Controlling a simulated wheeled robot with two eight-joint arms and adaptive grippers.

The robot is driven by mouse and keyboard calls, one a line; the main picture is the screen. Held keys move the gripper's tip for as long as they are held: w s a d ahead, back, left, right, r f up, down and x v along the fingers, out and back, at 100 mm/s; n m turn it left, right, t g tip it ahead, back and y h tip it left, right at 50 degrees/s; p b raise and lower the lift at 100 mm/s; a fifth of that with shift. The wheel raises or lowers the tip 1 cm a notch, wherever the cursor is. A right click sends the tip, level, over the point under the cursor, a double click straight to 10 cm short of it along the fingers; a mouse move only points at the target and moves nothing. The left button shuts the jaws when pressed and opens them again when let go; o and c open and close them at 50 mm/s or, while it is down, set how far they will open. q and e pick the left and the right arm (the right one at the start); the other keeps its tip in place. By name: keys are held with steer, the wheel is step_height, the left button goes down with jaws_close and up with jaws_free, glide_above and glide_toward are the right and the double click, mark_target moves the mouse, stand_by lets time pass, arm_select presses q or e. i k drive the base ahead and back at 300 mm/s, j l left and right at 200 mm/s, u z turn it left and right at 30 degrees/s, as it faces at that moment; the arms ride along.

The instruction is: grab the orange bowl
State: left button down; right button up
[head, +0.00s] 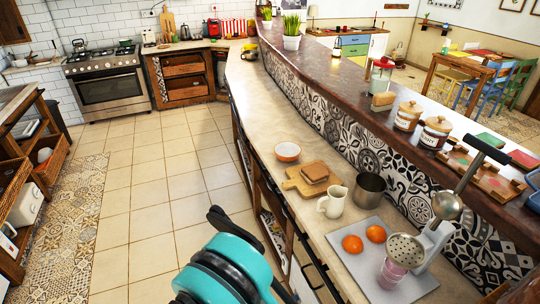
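The orange bowl (287,151) is small and round, with an orange outside and a pale inside. It stands upright and looks empty on the light countertop, just beyond a wooden board. A teal and black part of my arm comes in at the bottom, left of centre, over the floor and the counter's left edge. I take it for my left arm. Black parts that may belong to its gripper (238,228) show past the teal housing, apart from the bowl. The housing hides most of them, so their opening is unclear. My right gripper is not in view.
Close to the bowl are the wooden board (291,184) with bread, a white jug (333,202) and a metal pot (369,190). A tray (414,289) holds oranges and a juicer. A raised ledge (335,70) runs along the right. The counter beyond the bowl is clear.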

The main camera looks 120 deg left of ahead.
mark_target(286, 151)
steer(key=u, duration=3.9)
steer(key=i+j+z, duration=0.85)
steer(key=j, duration=0.35)
steer(key=i, duration=0.1)
